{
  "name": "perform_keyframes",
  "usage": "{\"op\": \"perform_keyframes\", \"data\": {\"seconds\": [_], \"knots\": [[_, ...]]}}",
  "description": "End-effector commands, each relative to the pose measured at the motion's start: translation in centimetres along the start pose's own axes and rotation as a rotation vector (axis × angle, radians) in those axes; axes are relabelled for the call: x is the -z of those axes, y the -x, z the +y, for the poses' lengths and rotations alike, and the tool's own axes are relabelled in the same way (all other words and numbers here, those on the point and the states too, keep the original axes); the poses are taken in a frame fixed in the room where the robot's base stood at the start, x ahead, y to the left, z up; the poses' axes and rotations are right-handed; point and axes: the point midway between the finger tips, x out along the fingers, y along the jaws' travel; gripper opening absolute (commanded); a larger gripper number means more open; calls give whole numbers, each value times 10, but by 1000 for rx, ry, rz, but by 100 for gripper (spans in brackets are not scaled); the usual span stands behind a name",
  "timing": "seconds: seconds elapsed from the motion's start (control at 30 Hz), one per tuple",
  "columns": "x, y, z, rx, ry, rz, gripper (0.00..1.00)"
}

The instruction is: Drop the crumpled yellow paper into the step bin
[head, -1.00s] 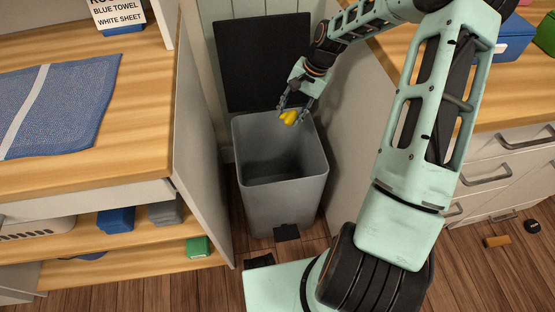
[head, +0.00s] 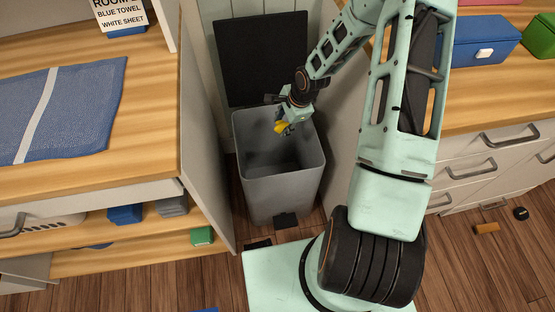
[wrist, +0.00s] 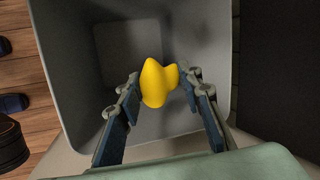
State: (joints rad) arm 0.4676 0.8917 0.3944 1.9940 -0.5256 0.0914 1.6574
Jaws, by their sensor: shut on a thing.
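The crumpled yellow paper (head: 281,127) is held between the fingertips of my gripper (head: 284,122). In the wrist view the yellow paper (wrist: 157,83) sits between the two fingers of my gripper (wrist: 160,90), with the inside of the bin beyond it. The grey step bin (head: 283,190) stands on the floor with its black lid (head: 262,60) up at the back. My gripper is over the bin's open mouth. The bin's grey wall and floor also show in the wrist view (wrist: 80,70). The bin floor I can see looks empty.
A wooden counter with a blue towel (head: 60,110) stands at the left, its side panel (head: 208,150) close to the bin. Drawers (head: 490,165) and a blue box (head: 482,42) are at the right. A brown cylinder (head: 486,228) and a black round thing (head: 521,213) lie on the floor.

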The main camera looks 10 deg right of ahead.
Motion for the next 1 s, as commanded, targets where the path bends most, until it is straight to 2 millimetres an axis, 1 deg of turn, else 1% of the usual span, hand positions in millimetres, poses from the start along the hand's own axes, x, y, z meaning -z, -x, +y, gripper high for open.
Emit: {"op": "perform_keyframes", "data": {"seconds": [0.03,0.1,0.3,0.43,0.7,0.73,0.9,1.0], "knots": [[2,-12,4,0,0,0,0],[3,-20,6,0,0,0,0],[6,-35,11,-1,0,0,0],[6,-39,12,-1,1,0,0],[6,-38,12,-1,1,0,0],[6,-38,12,-1,1,0,35],[6,-38,12,-1,1,0,54],[6,-38,12,-1,1,0,54]]}}
